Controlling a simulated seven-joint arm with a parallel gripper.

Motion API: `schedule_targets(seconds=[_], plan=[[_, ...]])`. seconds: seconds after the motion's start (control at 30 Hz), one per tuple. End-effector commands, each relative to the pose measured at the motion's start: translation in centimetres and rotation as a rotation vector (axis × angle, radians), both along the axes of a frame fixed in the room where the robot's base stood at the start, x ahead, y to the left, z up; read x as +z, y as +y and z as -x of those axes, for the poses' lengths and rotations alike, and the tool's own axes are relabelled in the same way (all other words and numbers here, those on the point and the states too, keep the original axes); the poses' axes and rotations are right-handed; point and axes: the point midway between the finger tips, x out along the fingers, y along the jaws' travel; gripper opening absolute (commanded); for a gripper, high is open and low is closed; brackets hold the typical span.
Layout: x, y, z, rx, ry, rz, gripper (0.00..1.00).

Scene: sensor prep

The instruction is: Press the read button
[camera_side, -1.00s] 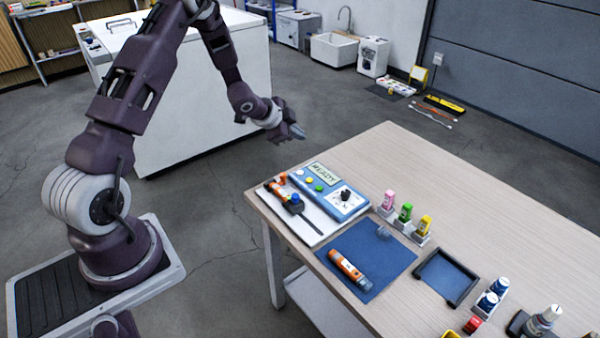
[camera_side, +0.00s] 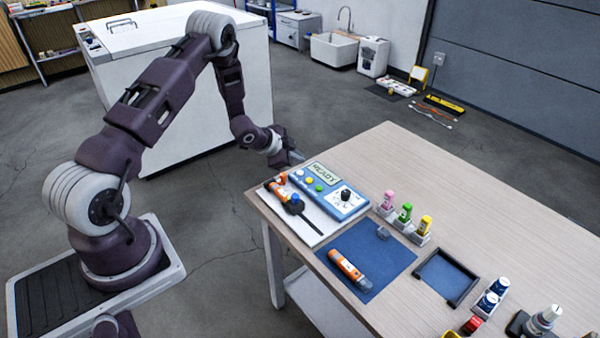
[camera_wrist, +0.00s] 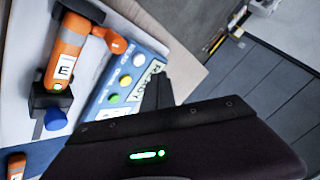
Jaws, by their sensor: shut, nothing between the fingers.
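The blue meter (camera_side: 334,201) stands at the table's near left corner. Its screen (camera_side: 323,173) reads READY. A white button (camera_side: 300,173), a yellow button (camera_side: 309,180) and a green button (camera_side: 319,188) sit in a row beside the screen. In the wrist view the white button (camera_wrist: 138,60), yellow button (camera_wrist: 126,81) and green button (camera_wrist: 114,98) show with small labels, too blurred to read surely. My gripper (camera_side: 294,157) is shut and empty, just above and beyond the meter's screen end. In the wrist view its dark fingers (camera_wrist: 158,92) cover part of the screen.
An orange probe (camera_wrist: 68,48) lies in a black holder with a blue knob (camera_wrist: 55,119) on a white board, beside the meter. A blue mat (camera_side: 378,277) holds another orange tool (camera_side: 348,268). Coloured bottles (camera_side: 405,213) stand right of the meter. The table's far side is clear.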

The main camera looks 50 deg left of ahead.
Motion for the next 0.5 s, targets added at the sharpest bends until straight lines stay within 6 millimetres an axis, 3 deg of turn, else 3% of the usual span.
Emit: schedule_targets(seconds=[0.2, 0.5], plan=[[-1.8, 0.0, 0.0, 0.001, 0.001, 0.000, 0.00], [-2.1, 0.0, 0.0, 0.001, -0.001, -0.001, 0.00]])
